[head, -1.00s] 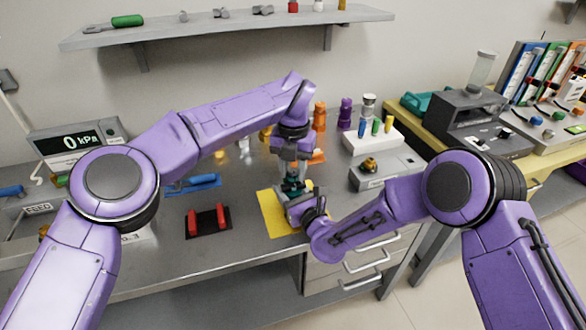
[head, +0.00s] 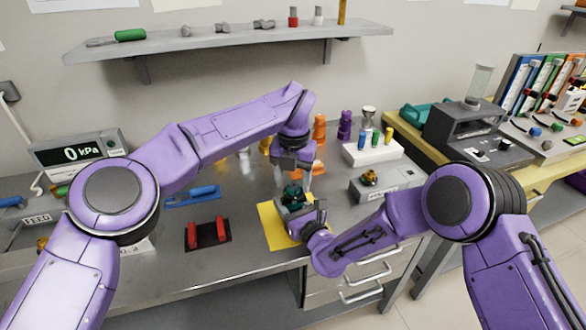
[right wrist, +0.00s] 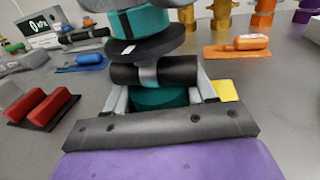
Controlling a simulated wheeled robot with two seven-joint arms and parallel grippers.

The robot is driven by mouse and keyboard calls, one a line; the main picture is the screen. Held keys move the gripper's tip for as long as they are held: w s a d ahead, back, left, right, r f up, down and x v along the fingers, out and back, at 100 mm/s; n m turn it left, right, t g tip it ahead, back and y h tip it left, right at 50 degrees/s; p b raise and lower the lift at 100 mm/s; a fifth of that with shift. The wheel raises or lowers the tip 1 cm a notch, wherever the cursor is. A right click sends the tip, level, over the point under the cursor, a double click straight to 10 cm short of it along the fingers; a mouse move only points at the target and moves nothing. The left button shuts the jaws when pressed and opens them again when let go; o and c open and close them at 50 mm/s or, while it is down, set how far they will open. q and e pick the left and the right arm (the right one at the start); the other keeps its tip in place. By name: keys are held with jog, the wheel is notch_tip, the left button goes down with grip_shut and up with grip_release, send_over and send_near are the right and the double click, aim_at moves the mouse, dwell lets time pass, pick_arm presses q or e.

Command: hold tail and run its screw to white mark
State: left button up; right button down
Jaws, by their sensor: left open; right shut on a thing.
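A teal part with a wide black disc (right wrist: 150,42) stands over the yellow mat (head: 268,222) in the head view. A small white mark (right wrist: 128,49) shows on the disc in the right wrist view. Below the disc is a black crosswise cylinder (right wrist: 180,71) with a grey band, above a teal lower body (right wrist: 160,97). My right gripper (head: 298,212) is shut on the teal part from the front right, one finger on each side. My left gripper (head: 293,178) is open, pointing down over its top. The screw cannot be made out clearly.
A red-handled block (head: 207,233) lies left of the mat and a blue tool (head: 192,195) behind it. An orange tool (head: 308,168) lies behind the grippers. A grey box with a brass knob (head: 372,185) stands to the right. The 0 kPa display (head: 75,152) is at left.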

aim_at(293, 184)
pick_arm(q)
notch_tip(293, 184, up, 12)
jog(key=shift+f, duration=0.25)
pick_arm(e)
jog(key=shift+r, duration=0.15)
jog(key=shift+c, duration=1.4)
grip_release()
